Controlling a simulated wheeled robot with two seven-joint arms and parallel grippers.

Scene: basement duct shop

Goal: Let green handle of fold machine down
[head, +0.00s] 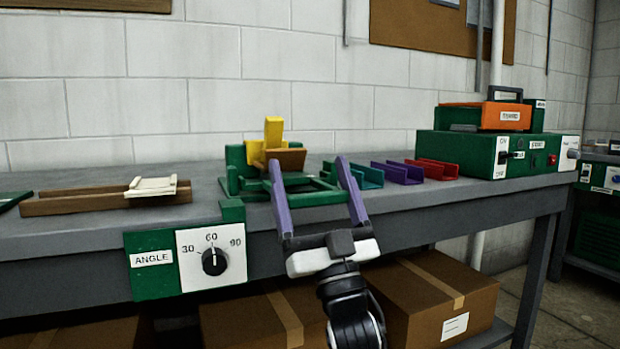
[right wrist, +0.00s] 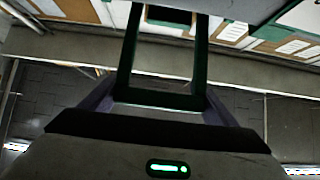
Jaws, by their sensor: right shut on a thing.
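The fold machine (head: 236,168) is green and stands on the grey bench, with a yellow upright piece (head: 273,133) and a brown block at its back. Its green handle (head: 318,198) is a rectangular frame that reaches toward me and looks about level in the head view. My right gripper (head: 307,168) has purple fingers, one on each side of the handle frame, and is shut on it. In the right wrist view the green handle (right wrist: 160,98) runs between the two fingers, its cross bar near the palm. My left gripper is not in view.
An angle dial box (head: 155,272) hangs on the bench front, its pointer near 60. A wooden holder (head: 75,203) lies left. Teal, purple (head: 398,173) and red channels lie right, then a green control box (head: 470,150). Cardboard boxes (head: 430,300) sit below.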

